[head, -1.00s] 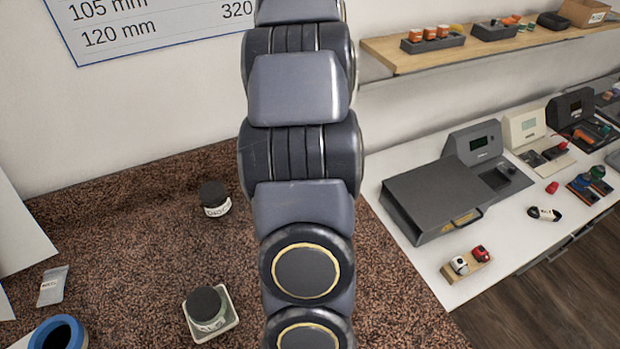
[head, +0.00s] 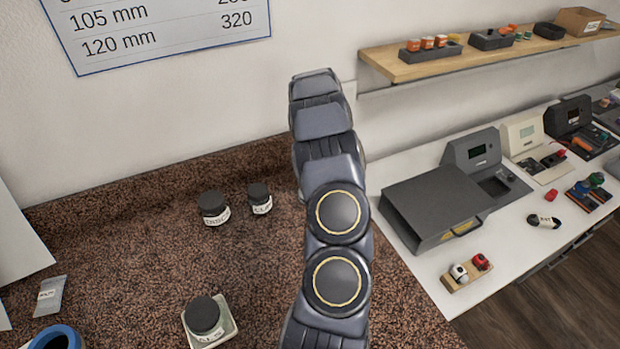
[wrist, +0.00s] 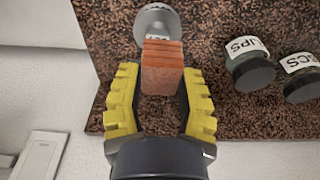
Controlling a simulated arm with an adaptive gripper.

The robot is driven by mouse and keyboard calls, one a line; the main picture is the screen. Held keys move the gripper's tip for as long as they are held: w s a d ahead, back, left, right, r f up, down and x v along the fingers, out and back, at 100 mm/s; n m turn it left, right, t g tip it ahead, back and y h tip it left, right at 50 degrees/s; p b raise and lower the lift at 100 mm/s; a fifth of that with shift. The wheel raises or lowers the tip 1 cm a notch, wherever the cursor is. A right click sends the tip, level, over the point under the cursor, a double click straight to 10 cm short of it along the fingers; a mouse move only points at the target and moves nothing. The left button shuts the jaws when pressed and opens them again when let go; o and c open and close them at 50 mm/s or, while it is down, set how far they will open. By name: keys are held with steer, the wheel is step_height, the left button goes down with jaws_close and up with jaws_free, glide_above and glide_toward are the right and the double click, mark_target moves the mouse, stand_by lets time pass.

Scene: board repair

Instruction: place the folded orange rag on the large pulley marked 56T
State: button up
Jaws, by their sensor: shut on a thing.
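The folded orange rag (wrist: 161,68) shows in the wrist view as a small block with stacked layers. My gripper (wrist: 160,92), with yellow ridged fingers, is shut on it. Just beyond the rag is a grey round pulley-like piece (wrist: 157,14) with a white label, standing on the brown speckled counter. The rag overlaps its near part in the picture; I cannot tell whether they touch. The marking on the label is too small to read. In the head view neither the rag, the pulley nor my gripper shows; my arm blocks part of the counter.
In the wrist view, two dark-lidded jars (wrist: 247,65) (wrist: 303,78) stand right of my gripper. The head view shows jars (head: 214,208) (head: 260,198), another on a tray (head: 230,327), a blue-rimmed container (head: 55,338) and a white bench with devices at right. The counter's middle is clear.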

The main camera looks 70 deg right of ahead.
steer(key=shift+w+d+f, duration=0.1)
steer(key=shift+d+f, duration=0.35)
steer(key=shift+f, duration=1.6)
steer(key=shift+f, duration=0.1)
steer(key=o, duration=0.9)
steer(key=shift+c, duration=0.2)
steer(key=r, duration=0.4)
steer(key=a+r, duration=0.1)
steer(key=r, duration=0.3)
steer(key=s+r, duration=0.1)
steer(key=r, duration=0.3)
steer(key=shift+a, duration=0.15)
